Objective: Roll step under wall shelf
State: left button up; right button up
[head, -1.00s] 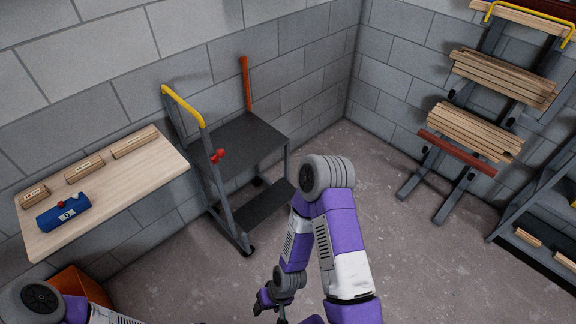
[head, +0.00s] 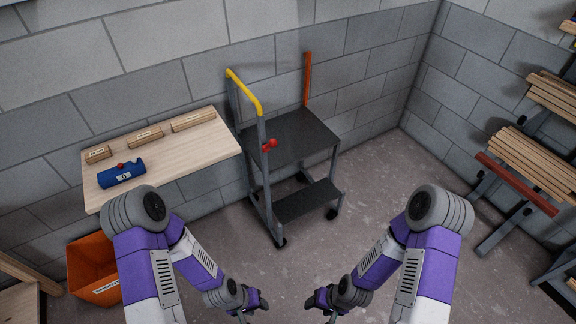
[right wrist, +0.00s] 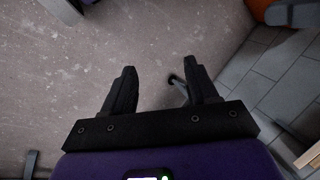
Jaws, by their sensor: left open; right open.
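The rolling step (head: 290,138) stands on the floor against the back wall, right of the wooden wall shelf (head: 205,150). My left gripper (head: 246,312) is low in the front middle, apart from the step. My right gripper (head: 332,312) is close by on its right, also apart from the step. In the right wrist view my right gripper (right wrist: 158,85) is open and empty above bare floor. The left jaws are small in the head view.
Wood blocks (head: 145,138) and a blue device (head: 121,173) lie on the shelf. An orange bin (head: 95,270) stands on the floor below it. An orange post (head: 307,78) stands behind the step. A batten rack (head: 530,165) is at the right. Floor before the step is clear.

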aim_at(300, 135)
jog(key=z, duration=0.55)
jog(key=i, duration=1.35)
jog(key=u, duration=0.6)
